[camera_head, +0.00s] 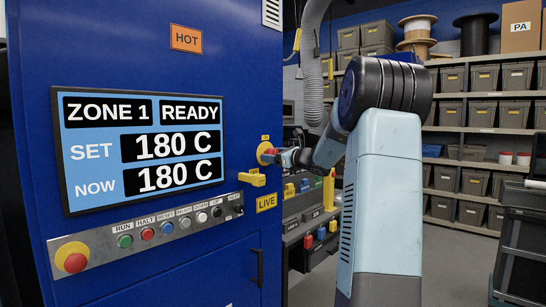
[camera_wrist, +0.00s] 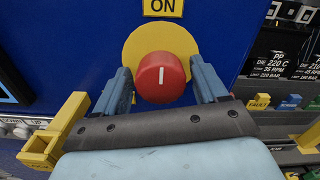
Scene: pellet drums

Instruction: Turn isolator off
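The isolator is a red round knob (camera_wrist: 161,77) on a yellow round plate (camera_wrist: 161,44), on the blue cabinet. Its white mark stands upright, under an ON label (camera_wrist: 163,8). In the head view the red knob (camera_head: 265,153) sits at the cabinet's right edge, partly hidden by my gripper (camera_head: 280,157). In the wrist view the blue fingers of my gripper (camera_wrist: 161,85) stand on either side of the knob, with narrow gaps showing. It looks open and empty. Whether the fingertips reach past the knob's face is hard to tell.
The cabinet has a display (camera_head: 140,150) reading READY, a button row and a red stop button (camera_head: 71,258). Shelves of bins (camera_head: 482,112) stand behind.

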